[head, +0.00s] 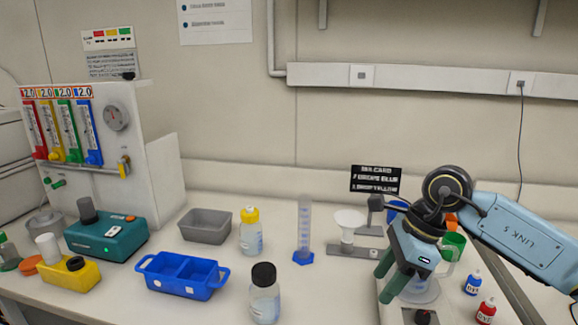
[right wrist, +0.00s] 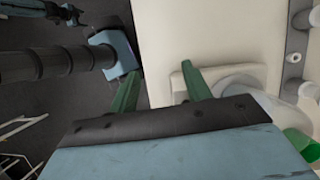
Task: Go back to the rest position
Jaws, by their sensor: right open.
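My right gripper (head: 390,276) is at the right of the bench in the head view, pointing down over a white device (head: 388,312). Its two green fingers are apart. In the right wrist view the gripper (right wrist: 160,88) shows nothing between its fingers, with the bench edge below them. A clear flask (head: 424,292) is beside the fingers on the device, partly covered by the gripper. I cannot tell whether the fingers touch it. My left gripper does not show in the head view.
A black-capped bottle (head: 264,296), a blue tray (head: 180,294), a grey bin (head: 205,238), a yellow-capped bottle (head: 250,238) and a cylinder (head: 304,232) stand left of the arm. Blue (head: 472,284) and red (head: 486,311) small bottles stand to its right. Bare bench lies before the cylinder.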

